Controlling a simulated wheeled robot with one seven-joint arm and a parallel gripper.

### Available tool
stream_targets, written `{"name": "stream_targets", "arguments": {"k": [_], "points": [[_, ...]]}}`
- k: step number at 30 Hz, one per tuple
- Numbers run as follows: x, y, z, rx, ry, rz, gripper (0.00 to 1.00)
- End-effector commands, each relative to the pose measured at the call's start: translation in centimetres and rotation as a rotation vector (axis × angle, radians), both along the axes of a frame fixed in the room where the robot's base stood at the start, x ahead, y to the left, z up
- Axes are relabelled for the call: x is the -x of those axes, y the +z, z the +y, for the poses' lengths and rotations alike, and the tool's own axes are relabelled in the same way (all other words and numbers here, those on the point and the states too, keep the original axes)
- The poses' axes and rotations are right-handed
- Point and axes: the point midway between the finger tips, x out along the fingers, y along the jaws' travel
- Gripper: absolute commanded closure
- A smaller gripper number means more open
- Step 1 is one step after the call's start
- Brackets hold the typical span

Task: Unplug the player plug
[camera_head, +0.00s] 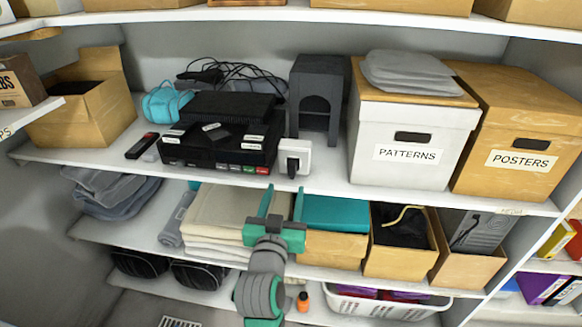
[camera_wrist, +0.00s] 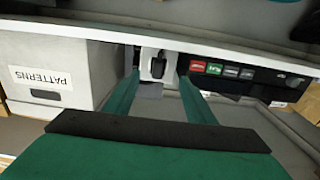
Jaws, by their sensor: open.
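The player (camera_head: 222,150) is a black box with labels and coloured buttons on the upper shelf. A white socket block (camera_head: 303,152) stands by its right front corner, with a dark plug (camera_head: 292,166) on its front face. My gripper (camera_head: 283,192) is open and empty, below and in front of the plug, apart from it. In the wrist view, which looks upside down, my fingers (camera_wrist: 158,80) point toward the plug (camera_wrist: 157,68) and the white block (camera_wrist: 147,62), which lie between them in the picture. The player's front (camera_wrist: 240,72) shows to the right there.
A white PATTERNS box (camera_head: 412,115) and a POSTERS box (camera_head: 519,130) stand right of the block. A dark stand (camera_head: 318,75) is behind it. The upper shelf's front edge (camera_head: 350,194) runs just above my gripper. Folded cloths (camera_head: 215,220) and open bins lie below.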

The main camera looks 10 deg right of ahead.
Motion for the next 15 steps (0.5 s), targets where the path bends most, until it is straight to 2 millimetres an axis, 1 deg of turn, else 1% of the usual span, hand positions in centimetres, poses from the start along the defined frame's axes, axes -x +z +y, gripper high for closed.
{"name": "stream_targets", "arguments": {"k": [1,3,7,15], "points": [[-0.1,0.42,-0.12,0.0,-0.003,-0.004,0.5],[-0.15,0.61,-0.3,0.0,-0.008,-0.004,0.5],[-0.15,0.64,-0.47,0.0,-0.011,-0.004,0.5],[-0.33,0.62,-0.19,0.0,-0.006,-0.004,0.5]]}}
